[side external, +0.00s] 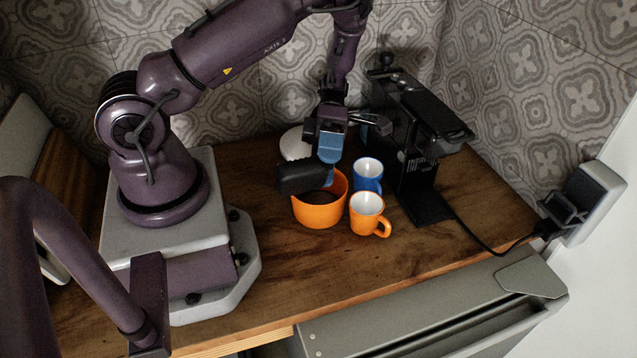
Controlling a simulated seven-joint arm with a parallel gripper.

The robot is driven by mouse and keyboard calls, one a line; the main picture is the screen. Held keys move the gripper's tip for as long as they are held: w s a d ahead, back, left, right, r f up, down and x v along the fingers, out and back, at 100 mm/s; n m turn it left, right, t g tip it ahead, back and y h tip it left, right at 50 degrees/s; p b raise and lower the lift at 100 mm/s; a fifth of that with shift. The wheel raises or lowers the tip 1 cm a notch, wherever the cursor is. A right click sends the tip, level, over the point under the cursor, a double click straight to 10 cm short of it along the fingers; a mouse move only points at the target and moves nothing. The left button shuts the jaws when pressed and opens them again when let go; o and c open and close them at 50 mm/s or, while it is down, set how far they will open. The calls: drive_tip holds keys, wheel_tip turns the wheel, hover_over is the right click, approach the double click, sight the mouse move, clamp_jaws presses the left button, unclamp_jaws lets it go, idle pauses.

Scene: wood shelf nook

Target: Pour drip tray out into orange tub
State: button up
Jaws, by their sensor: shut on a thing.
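The black drip tray (302,177) is held by my gripper (329,163), whose blue fingers are shut on its right end. The tray is over the left and back part of the orange tub (319,215), and it looks tilted, though its exact angle is hard to tell. The tub stands upright on the wooden counter. Its inside looks dark brown below the tray; I cannot tell whether that is liquid or shadow. The tray's inside is hidden from this view.
A blue mug (367,175) and an orange mug (367,214) stand close to the tub's right. A black coffee machine (415,130) is behind them, its cable running right. A white round object (295,143) sits behind the tray. The counter (290,250) is clear in front.

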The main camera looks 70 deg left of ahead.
drive_tip(key=shift+a+f, duration=0.1)
drive_tip(key=shift+f, duration=0.1)
idle(0.5)
drive_tip(key=shift+a+m+g+h, duration=0.3)
drive_tip(key=shift+h, duration=0.7)
idle(1.0)
drive_tip(key=shift+a+r+m+g+h, duration=0.15)
drive_tip(key=shift+r+h, duration=0.2)
drive_tip(key=shift+r, duration=0.1)
drive_tip(key=shift+a+r+m+g+h, duration=0.1)
drive_tip(key=shift+r+m+g+h, duration=0.05)
drive_tip(key=shift+r+h, duration=0.25)
idle(1.2)
drive_tip(key=shift+a+m+g+h, duration=0.3)
drive_tip(key=shift+m+h, duration=0.1)
drive_tip(key=shift+h, duration=0.25)
idle(1.4)
drive_tip(key=shift+a+r+h, duration=0.15)
drive_tip(key=shift+r+h, duration=0.3)
drive_tip(key=shift+h, duration=0.05)
idle(0.7)
